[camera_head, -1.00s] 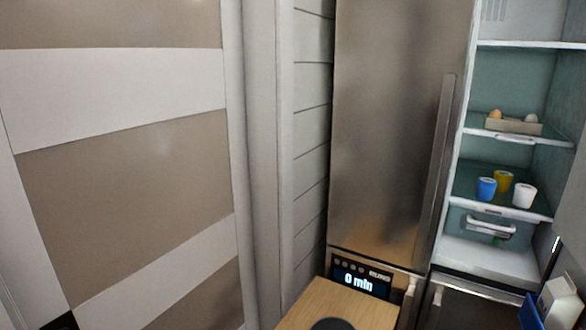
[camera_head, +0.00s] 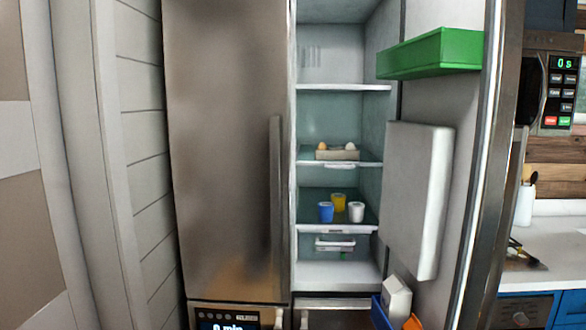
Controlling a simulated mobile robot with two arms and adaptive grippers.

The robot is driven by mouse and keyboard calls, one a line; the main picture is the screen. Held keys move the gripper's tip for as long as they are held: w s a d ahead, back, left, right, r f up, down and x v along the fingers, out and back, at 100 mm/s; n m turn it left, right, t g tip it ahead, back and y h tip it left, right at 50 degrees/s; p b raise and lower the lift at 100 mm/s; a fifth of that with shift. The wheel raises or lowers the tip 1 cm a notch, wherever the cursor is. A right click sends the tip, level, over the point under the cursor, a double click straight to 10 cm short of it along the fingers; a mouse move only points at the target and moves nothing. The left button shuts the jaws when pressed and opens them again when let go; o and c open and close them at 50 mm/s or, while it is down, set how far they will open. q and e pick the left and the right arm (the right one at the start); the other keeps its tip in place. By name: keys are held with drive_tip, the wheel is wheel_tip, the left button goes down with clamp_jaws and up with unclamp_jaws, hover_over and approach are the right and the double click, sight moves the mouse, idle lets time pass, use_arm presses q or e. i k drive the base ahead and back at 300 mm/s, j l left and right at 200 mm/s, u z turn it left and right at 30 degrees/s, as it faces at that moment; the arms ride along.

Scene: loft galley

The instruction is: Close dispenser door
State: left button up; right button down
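The right fridge door (camera_head: 462,165), which appears to be the dispenser door, stands wide open with its inner side facing me. It carries a green bin (camera_head: 432,54), a white box-shaped housing (camera_head: 415,195) and a blue bin (camera_head: 382,313) holding a white carton (camera_head: 397,297). The fridge compartment (camera_head: 340,271) beside it is exposed. The left steel fridge door (camera_head: 225,150) is shut and has a long vertical handle (camera_head: 276,200). The open door's outer face is hidden. Neither of my grippers is in view.
Fridge shelves hold an egg tray (camera_head: 337,155), a blue cup (camera_head: 326,212), a yellow cup (camera_head: 338,201) and a white cup (camera_head: 356,212). Right of the open door are a counter (camera_head: 560,245) and a microwave (camera_head: 552,90). A panelled wall (camera_head: 145,150) borders the left.

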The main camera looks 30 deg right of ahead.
sight(455, 65)
drive_tip(key=l, duration=1.65)
drive_tip(key=i+l, duration=0.15)
drive_tip(key=l, duration=1.5)
drive_tip(key=k+l+z, duration=0.15)
drive_tip(key=k, duration=0.25)
